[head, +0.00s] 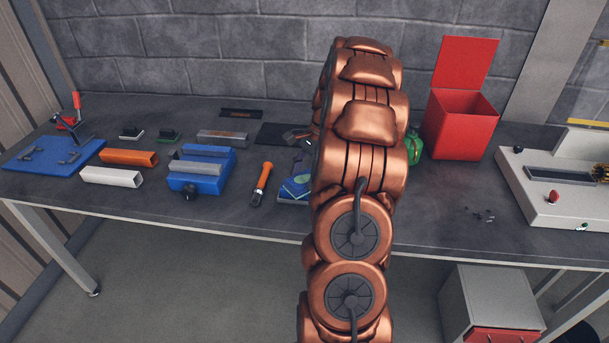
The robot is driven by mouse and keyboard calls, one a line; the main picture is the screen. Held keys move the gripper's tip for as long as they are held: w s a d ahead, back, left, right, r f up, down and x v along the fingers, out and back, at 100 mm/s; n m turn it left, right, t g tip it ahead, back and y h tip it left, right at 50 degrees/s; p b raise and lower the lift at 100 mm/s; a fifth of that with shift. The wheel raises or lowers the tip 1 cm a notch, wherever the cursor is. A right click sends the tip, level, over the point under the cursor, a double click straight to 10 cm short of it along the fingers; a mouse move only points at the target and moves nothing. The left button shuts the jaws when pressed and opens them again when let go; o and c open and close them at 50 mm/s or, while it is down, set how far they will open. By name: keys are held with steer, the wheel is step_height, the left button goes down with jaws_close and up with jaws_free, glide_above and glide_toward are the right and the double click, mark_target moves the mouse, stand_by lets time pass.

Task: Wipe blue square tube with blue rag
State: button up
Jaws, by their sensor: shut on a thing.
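My gripper is not visible; my copper-coloured arm stands in front of the middle of the bench and hides what lies behind it. A blue folded cloth (297,187), which looks like the blue rag, lies just left of my arm and is partly covered by it. No plainly blue square tube shows. A grey bar (195,167) lies across a blue block-like fixture (210,184); I cannot tell if it is the task's tube. An orange square tube (128,157) and a white square tube (110,177) lie to its left.
An orange-handled tool (262,180) lies between fixture and cloth. Right of my arm are a green object (414,146), an open red bin (460,128) and a light machine (552,210). Bench surface before the bin is mostly clear.

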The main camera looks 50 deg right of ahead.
steer(key=shift+s+d, duration=0.1)
steer(key=shift+s, duration=0.05)
steer(key=shift+c, duration=0.2)
steer(key=shift+s+d+b, duration=0.2)
steer(key=shift+s+d, duration=0.45)
steer(key=shift+s, duration=0.25)
steer(key=shift+s+d+b, duration=0.15)
steer(key=shift+s+d, duration=0.45)
steer(key=shift+s, duration=0.25)
steer(key=shift+s+d+f+b, duration=0.1)
steer(key=shift+s+d+b, duration=0.1)
steer(key=shift+s+d, duration=0.35)
steer(key=shift+s+d+f+b, duration=0.15)
steer(key=shift+s+d, duration=0.1)
steer(key=shift+s, duration=0.55)
